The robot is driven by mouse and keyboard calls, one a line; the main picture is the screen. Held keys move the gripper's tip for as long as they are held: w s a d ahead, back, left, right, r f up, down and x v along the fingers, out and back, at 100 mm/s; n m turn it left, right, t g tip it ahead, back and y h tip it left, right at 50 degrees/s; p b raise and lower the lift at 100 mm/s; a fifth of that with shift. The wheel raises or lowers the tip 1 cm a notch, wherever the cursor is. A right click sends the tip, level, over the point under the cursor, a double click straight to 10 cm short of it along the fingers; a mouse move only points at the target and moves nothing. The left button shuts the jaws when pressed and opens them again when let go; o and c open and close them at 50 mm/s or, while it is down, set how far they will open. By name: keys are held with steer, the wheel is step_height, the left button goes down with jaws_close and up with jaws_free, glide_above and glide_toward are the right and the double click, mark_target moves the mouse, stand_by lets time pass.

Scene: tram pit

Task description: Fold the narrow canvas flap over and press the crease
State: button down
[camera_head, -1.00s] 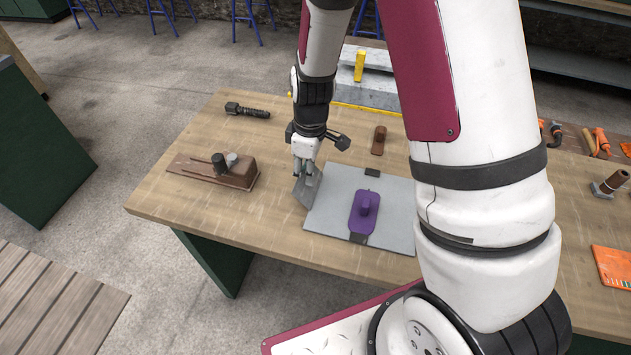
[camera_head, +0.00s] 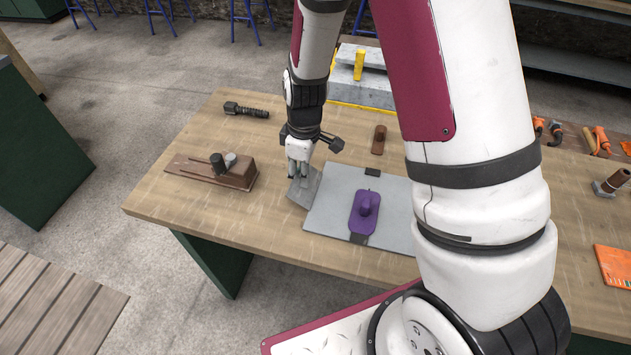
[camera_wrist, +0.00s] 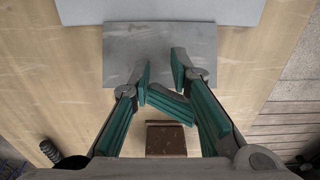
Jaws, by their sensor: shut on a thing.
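A grey canvas sheet (camera_head: 330,205) lies flat on the wooden bench; its far edge shows in the wrist view (camera_wrist: 90,10). Its narrow flap (camera_head: 303,190) is at the sheet's left edge, tilted up from the bench. My gripper (camera_head: 298,178) is above the flap, shut on its outer edge. In the wrist view the flap (camera_wrist: 160,42) is a grey panel running under the fingertips of my gripper (camera_wrist: 161,68). The exact grip is partly hidden by the fingers. A purple block with a knob (camera_head: 364,212) stands on the sheet.
Dark small pieces lie at the sheet's far edge (camera_head: 372,172) and near edge (camera_head: 358,239). A brown wooden tool (camera_head: 235,174) lies left of my gripper, and a black torch-like tool (camera_head: 246,110) behind it. A brown block (camera_head: 379,140) lies behind the sheet. The bench's front left is clear.

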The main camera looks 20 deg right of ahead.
mark_target(297, 178)
steer(key=shift+w+a+f, duration=0.15)
steer(key=shift+f, duration=0.2)
steer(key=shift+w+a+f+b, duration=0.15)
steer(key=shift+a+f+b, duration=0.15)
steer(key=shift+f, duration=0.3)
steer(key=shift+w+f, duration=0.1)
steer(key=shift+f, duration=0.4)
steer(key=shift+f+b, duration=0.15)
steer(key=shift+b, duration=0.15)
stand_by(0.3)
stand_by(0.4)
steer(key=shift+d+r+p, duration=0.15)
steer(key=shift+r+p, duration=1.25)
steer(key=shift+r, duration=2.1)
